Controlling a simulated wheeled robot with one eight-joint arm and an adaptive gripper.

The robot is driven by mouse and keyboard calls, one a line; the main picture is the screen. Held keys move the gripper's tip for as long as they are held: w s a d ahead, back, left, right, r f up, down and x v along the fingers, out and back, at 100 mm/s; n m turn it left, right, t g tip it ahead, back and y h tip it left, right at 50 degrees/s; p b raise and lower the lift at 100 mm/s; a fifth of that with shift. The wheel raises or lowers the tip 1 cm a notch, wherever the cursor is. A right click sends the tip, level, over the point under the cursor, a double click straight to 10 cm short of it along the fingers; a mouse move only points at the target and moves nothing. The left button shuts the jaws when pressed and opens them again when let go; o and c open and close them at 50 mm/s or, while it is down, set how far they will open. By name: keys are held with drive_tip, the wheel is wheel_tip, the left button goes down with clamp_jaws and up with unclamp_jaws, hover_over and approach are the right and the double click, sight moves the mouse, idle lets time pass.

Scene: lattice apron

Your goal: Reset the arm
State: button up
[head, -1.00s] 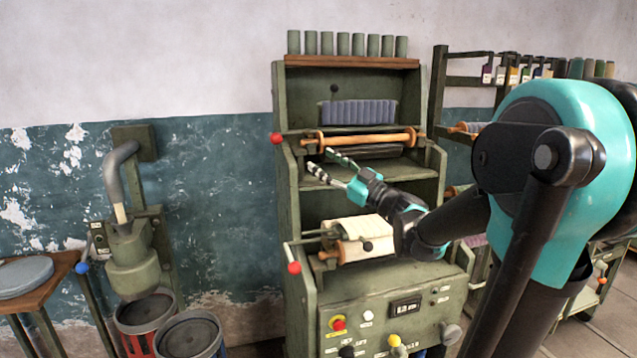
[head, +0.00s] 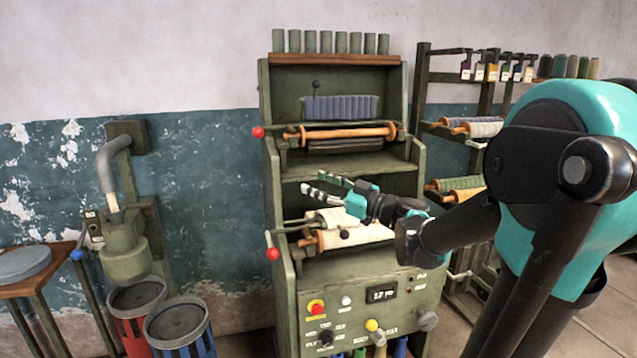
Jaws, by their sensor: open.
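My gripper (head: 324,186) is open and empty. It points left in front of the green machine (head: 270,180), between the upper wooden roller (head: 350,132) and the lower roller with cream cloth (head: 355,236). My forearm and gripper hide part of the lower roller and the shelf. I cannot tell how far the fingers stand from the machine.
Red-knobbed levers (head: 259,132) stick out at the machine's left side. A control panel (head: 370,305) with buttons is below. A rack of rolls (head: 470,124) stands right. A red bin (head: 135,300), a blue bin (head: 180,325) and a wooden table (head: 40,278) are left.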

drive_tip(key=s+d+f+m+g+h, duration=0.1)
drive_tip(key=s+f+m+g+h, duration=0.3)
drive_tip(key=f, duration=0.6)
drive_tip(key=s+d+f+m+h, duration=0.1)
drive_tip(key=s+f+h, duration=0.1)
drive_tip(key=s+f, duration=0.5)
drive_tip(key=s+d+f+m+g+h, duration=0.1)
drive_tip(key=s+d+f+m+h, duration=0.3)
drive_tip(key=d+f, duration=0.4)
drive_tip(key=s+d+f+m+g+h, duration=0.1)
drive_tip(key=s+d+f+m+h, duration=0.3)
drive_tip(key=d+f, duration=0.4)
drive_tip(key=shift+s+d+m+g+h, duration=0.25)
drive_tip(key=shift+d+m+h, duration=0.25)
drive_tip(key=shift+h, duration=0.5)
